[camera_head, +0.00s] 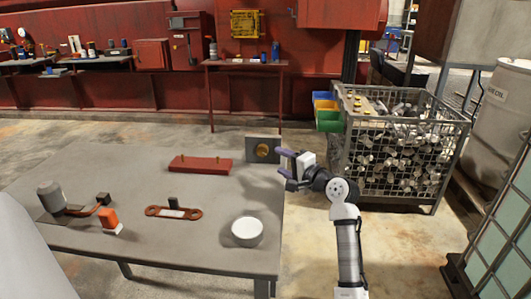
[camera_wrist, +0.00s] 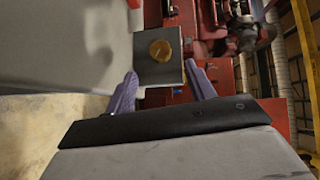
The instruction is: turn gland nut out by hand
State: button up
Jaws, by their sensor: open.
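The gland nut (camera_head: 262,150) is a brass-coloured round piece on the face of an upright grey plate (camera_head: 250,143) at the table's far right corner. In the wrist view the nut (camera_wrist: 160,50) shows on the plate (camera_wrist: 151,73), ahead of the fingers and slightly left of the middle between them. My gripper (camera_head: 282,163) is open and empty, just right of the plate. Its two purple fingers (camera_wrist: 163,82) are spread, and the nut is beyond their tips. I see no contact between fingers and nut.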

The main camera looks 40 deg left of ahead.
aim_at(263, 151)
jog(key=p+x, duration=0.1)
jog(key=x, duration=0.8)
jog(key=c, duration=1)
jog(key=shift+r+p, duration=0.15)
jog(key=shift+p, duration=0.2)
